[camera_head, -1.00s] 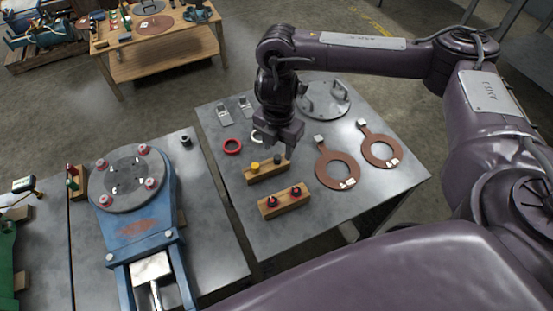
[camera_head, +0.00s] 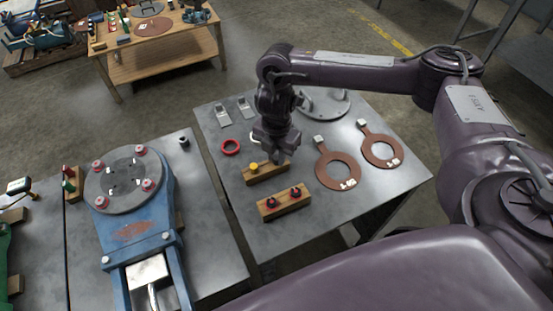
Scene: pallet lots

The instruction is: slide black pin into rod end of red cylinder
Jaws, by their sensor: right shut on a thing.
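My right gripper (camera_head: 277,158) points down at the right end of a wooden block (camera_head: 266,173) on the right metal table. It is shut at the spot where the black pin stood beside a yellow-topped pin (camera_head: 254,166). The black pin is hidden by the jaws, and I cannot tell whether it still sits in the block. My left gripper is not in view. I cannot make out a red cylinder with a rod end in this view.
A second wooden block (camera_head: 272,209) holds two red-and-black pieces. A red ring (camera_head: 231,147) and two brown ring plates (camera_head: 338,171) (camera_head: 380,150) lie around. An open floor strip lies beyond the tables.

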